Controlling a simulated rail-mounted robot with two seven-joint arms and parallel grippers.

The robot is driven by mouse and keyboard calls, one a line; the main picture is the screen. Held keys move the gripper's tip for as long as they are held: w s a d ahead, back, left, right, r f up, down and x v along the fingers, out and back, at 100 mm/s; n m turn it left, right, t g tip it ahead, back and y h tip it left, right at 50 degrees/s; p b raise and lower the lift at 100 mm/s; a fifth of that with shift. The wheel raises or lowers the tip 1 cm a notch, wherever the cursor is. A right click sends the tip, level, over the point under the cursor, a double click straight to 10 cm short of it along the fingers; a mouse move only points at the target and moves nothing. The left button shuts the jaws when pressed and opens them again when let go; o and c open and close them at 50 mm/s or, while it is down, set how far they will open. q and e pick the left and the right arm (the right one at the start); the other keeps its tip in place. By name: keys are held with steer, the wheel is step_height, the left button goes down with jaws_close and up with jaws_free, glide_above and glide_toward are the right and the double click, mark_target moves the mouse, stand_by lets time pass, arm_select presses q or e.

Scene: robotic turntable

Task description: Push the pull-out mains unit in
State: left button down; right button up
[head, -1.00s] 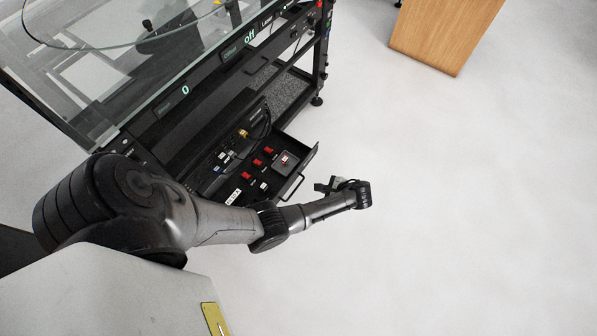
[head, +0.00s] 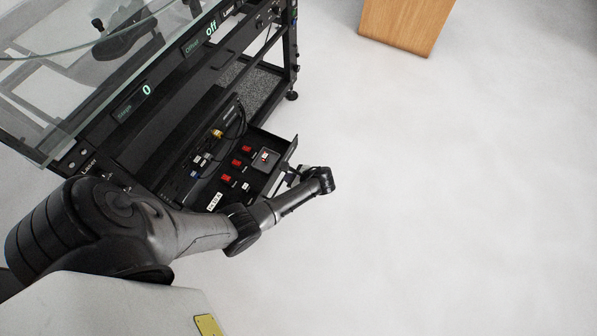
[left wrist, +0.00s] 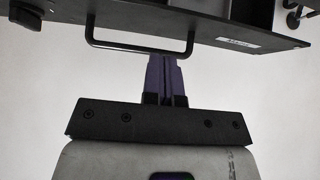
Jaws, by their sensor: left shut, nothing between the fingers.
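The pull-out mains unit (head: 262,182) is a black drawer standing out from the lower front of the turntable frame. It holds red switches and sockets, and its front panel (head: 284,165) faces right in the head view. In the left wrist view the front panel (left wrist: 220,28) crosses the top, with a black bar handle (left wrist: 140,49) below it. My left gripper (head: 288,174) is just outside the front panel. Its purple fingers (left wrist: 165,60) are shut and empty, with their tips at the handle; I cannot tell whether they touch. My right gripper is not in view.
The black turntable frame (head: 190,100) with a glass top (head: 60,90) and green displays fills the upper left. A wooden block (head: 405,25) stands at the top right. The pale floor (head: 440,200) right of the drawer is clear.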

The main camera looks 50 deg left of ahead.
mark_target(274, 174)
arm_select(q)
steer(key=a, duration=0.1)
steer(key=s+a+b, duration=0.1)
steer(key=s+a, duration=0.1)
steer(key=shift+a+f, duration=0.25)
steer(key=shift+a, duration=0.25)
steer(key=shift+r, duration=0.1)
